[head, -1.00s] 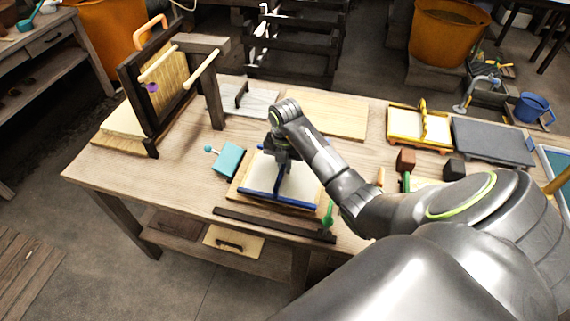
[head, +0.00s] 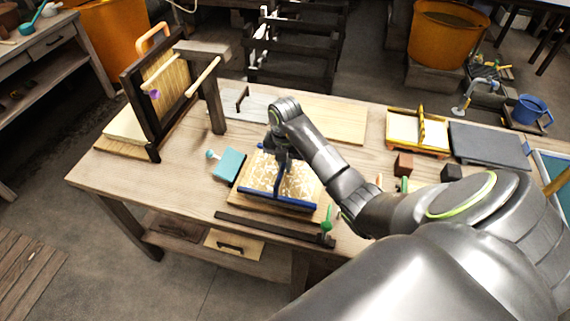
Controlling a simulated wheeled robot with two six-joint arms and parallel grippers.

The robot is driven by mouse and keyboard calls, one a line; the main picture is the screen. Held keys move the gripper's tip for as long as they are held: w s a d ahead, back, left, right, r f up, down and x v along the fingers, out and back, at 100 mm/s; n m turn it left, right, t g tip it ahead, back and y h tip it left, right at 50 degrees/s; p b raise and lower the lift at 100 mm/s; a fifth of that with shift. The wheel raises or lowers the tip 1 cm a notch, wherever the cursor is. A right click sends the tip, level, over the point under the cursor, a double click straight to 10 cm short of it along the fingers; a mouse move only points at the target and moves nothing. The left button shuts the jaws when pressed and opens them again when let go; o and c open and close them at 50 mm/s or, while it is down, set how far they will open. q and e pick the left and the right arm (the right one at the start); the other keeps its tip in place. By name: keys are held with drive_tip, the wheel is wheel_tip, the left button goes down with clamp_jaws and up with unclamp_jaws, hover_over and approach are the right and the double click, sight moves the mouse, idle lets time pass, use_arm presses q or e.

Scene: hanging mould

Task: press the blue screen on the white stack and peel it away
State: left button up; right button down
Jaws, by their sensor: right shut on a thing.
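The blue screen (head: 272,203) lies on the white stack at the front middle of the table. Its blue front edge and a blue bar below my gripper show. Its face (head: 297,180) is a patchy tan and white pattern. The stack is mostly hidden beneath it, with a wooden board (head: 246,198) showing at the edge. My right gripper (head: 281,158) reaches down over the middle of the screen and is shut on its blue bar; the fingertips are partly hidden by the wrist. My left gripper is not in view.
A teal block with a knob (head: 229,165) lies just left of the screen. A dark bar (head: 270,228) lies along the table's front edge. An upright dark-framed mould (head: 160,85) stands at the left. A yellow-framed tray (head: 418,132) and grey slab (head: 488,145) lie at the right.

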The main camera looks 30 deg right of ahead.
wheel_tip(320, 180, up, 7)
drive_tip(key=p, duration=0.5)
drive_tip(key=shift+f, duration=0.15)
drive_tip(key=shift+f, duration=0.1)
